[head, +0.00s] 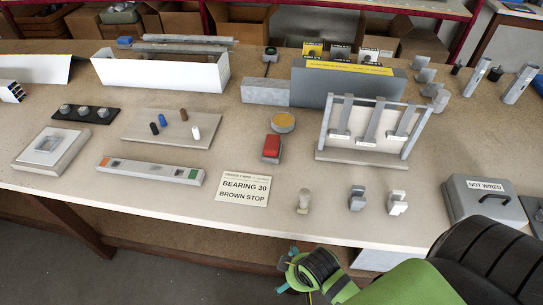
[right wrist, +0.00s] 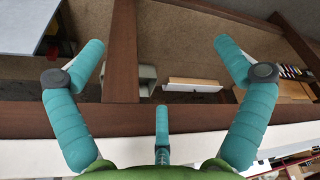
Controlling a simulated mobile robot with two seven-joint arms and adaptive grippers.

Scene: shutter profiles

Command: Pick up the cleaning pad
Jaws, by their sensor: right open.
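No object is labelled as the cleaning pad, and I cannot tell for certain which it is. A round tin with a yellow-orange top (head: 282,122) lies mid-table in the head view. My right gripper (head: 289,268) is at the table's front edge, well short of both. In the right wrist view my right gripper (right wrist: 159,45) has its teal fingers spread wide with nothing between them; below are the table edge and floor. My left gripper is not in view.
A sign reading "BEARING 30 BROWN STOP" (head: 243,188) lies near the front. A grey "NOT WIRED" box (head: 480,200) is front right. A rack (head: 362,158) stands behind the fittings.

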